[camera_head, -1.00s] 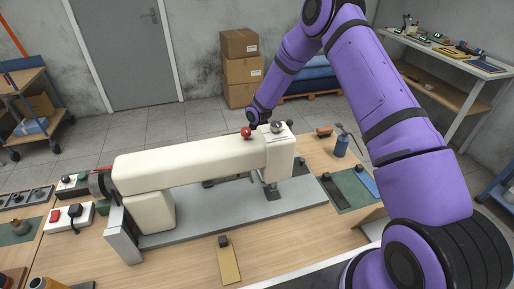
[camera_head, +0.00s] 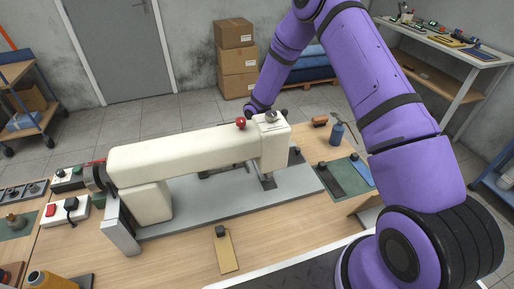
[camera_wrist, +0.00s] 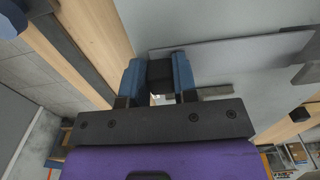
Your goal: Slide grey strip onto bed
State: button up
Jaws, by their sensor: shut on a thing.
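My gripper (camera_wrist: 159,82) shows in the wrist view, its two blue fingers shut on a black block (camera_wrist: 161,76). This block looks like the grip knob of the grey strip (camera_wrist: 225,50), a flat band running right from the fingers. The bed (camera_head: 215,205) is the flat grey plate under the cream machine arm (camera_head: 190,152); a broad grey surface, seemingly this bed, also shows in the wrist view. In the head view my gripper and the strip are hidden behind the machine, so I cannot tell how far the strip overlaps the bed.
A tan strip (camera_head: 227,254) with a black knob lies in front of the bed. A control box (camera_head: 65,210) stands at left. The cream machine arm overhangs the bed.

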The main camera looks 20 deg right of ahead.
jog(key=o, duration=1)
